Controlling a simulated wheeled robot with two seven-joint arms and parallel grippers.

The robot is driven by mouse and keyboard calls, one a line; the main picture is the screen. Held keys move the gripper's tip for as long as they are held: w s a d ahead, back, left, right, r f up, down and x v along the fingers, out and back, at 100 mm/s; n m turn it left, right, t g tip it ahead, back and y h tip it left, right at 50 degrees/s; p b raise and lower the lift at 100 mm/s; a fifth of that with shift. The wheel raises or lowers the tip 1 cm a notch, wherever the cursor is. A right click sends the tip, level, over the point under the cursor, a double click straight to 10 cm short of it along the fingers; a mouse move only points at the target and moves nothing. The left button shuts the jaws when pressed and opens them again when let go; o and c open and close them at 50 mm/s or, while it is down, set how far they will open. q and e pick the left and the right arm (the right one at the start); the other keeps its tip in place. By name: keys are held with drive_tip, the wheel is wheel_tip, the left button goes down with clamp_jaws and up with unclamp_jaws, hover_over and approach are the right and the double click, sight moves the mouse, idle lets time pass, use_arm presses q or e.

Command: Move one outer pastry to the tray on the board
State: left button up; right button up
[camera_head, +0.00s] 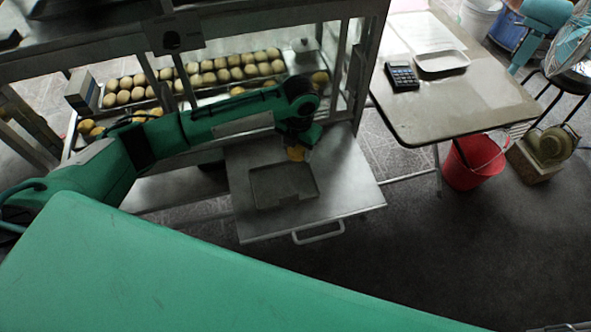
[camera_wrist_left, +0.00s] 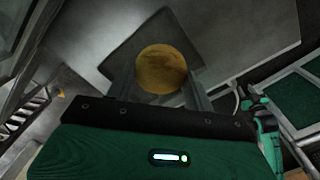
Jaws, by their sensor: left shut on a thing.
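A round golden pastry (camera_head: 296,153) is held by my left gripper (camera_head: 297,147) at the back edge of the tray (camera_head: 265,189). The same pastry (camera_wrist_left: 161,68) shows between the two fingers in the left wrist view, and the gripper is shut on it. The tray is dark, shallow and square, and it lies on the grey board (camera_head: 350,187). The tray (camera_wrist_left: 110,62) also shows behind the pastry in the left wrist view. The pastry appears to be above the tray; the exact gap is hard to tell. My right gripper is not in view.
Rows of pastries (camera_head: 222,74) lie in the oven rack behind my left arm, framed by metal posts (camera_head: 356,70). The board has a front handle (camera_head: 318,233). A side table (camera_head: 470,100) with a calculator (camera_head: 402,76) and a red bucket (camera_head: 473,165) stand at right.

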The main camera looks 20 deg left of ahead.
sight(297, 175)
use_arm(q)
wheel_tip(297, 175, down, 10)
drive_tip(key=shift+f, duration=0.2)
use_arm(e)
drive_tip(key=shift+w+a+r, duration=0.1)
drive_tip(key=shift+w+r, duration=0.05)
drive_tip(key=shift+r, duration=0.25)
use_arm(q)
drive_tip(key=shift+f, duration=0.15)
drive_tip(key=o, duration=1)
drive_tip(key=shift+c, duration=0.2)
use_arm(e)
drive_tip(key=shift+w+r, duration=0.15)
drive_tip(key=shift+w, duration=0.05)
